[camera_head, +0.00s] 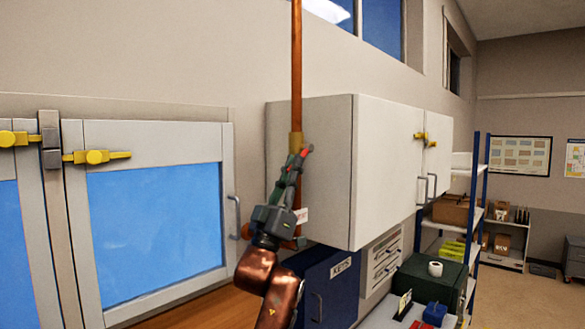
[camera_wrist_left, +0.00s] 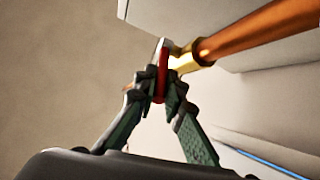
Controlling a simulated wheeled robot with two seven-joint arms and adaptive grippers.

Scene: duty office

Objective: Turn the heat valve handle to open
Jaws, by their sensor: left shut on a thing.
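The heat valve sits on a vertical copper pipe (camera_head: 297,70). Its brass body (camera_head: 295,141) shows just above my gripper, and in the wrist view the brass fitting (camera_wrist_left: 186,56) joins the pipe's end. The red handle (camera_wrist_left: 161,80) lies between my left fingertips; in the head view only a small red bit (camera_head: 306,150) shows beside them. My left gripper (camera_head: 296,161) reaches up from below and is shut on the handle. The fingers hide most of the handle, so its exact angle to the pipe is hard to tell. My right gripper is out of view.
A white wall cabinet (camera_head: 385,170) stands close behind and right of the pipe. A blue-paned cabinet (camera_head: 155,215) with yellow latches is at left. A blue KEYS box (camera_head: 335,285) is below. A white tag (camera_head: 301,215) hangs by my gripper. Shelves (camera_head: 468,215) stand farther right.

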